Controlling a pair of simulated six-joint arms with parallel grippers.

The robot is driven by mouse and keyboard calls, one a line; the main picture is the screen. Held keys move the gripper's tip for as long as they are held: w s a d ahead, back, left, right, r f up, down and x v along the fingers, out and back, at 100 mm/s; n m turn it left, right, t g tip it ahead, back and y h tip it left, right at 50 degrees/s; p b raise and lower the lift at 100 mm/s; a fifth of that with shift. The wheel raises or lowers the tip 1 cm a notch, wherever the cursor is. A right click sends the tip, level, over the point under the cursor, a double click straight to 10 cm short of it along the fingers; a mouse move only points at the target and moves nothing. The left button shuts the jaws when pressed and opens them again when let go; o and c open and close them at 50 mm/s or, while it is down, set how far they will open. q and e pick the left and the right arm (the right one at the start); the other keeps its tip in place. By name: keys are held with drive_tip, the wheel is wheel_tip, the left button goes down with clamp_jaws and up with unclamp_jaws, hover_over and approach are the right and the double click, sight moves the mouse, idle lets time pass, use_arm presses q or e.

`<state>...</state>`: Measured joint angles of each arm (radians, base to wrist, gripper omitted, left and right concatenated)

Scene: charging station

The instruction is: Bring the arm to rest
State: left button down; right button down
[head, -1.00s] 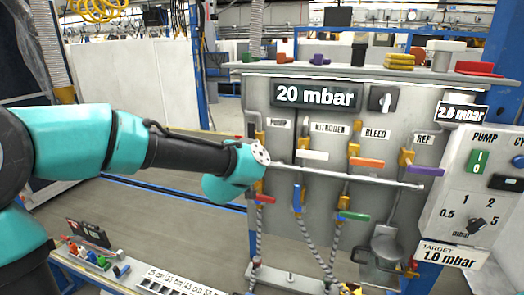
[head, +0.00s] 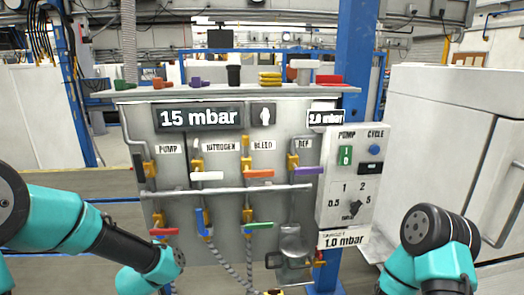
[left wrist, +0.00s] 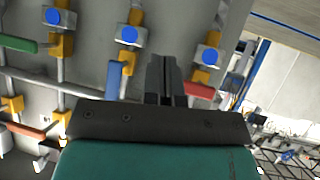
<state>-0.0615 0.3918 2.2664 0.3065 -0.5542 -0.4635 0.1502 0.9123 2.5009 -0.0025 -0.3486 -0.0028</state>
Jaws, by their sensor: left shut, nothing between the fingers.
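My left arm comes in from the left in the head view, and its teal wrist (head: 150,278) is low in front of the panel's left part. The fingers do not show there. In the left wrist view my left gripper (left wrist: 164,66) is shut and empty, pointing toward the panel near a red valve handle (left wrist: 200,91) and a blue one (left wrist: 113,79). The gap to them cannot be told. My right arm (head: 440,250) shows at the lower right; its gripper is out of view.
A grey panel (head: 275,215) carries pipes and white, orange, purple, red, blue and green handles. Its display (head: 199,117) reads 15 mbar. A control box (head: 350,185) is on the panel's right. A blue post (head: 355,60) and white cabinet (head: 435,130) stand further right.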

use_arm(q)
drive_tip(key=s+d+f+g+h, duration=0.1)
drive_tip(key=s+f+g, duration=0.4)
drive_tip(key=s+f, duration=0.6)
drive_tip(key=s+d+f+n+g+h, duration=0.1)
drive_tip(key=s+d+f+g, duration=0.2)
drive_tip(key=s+f, duration=0.8)
wheel_tip(320, 180, down, 8)
drive_tip(key=g, duration=0.2)
drive_tip(key=shift+s+d+n+g+h, duration=0.25)
drive_tip(key=shift+n+g+h, duration=0.05)
drive_tip(key=shift+g+h, duration=0.1)
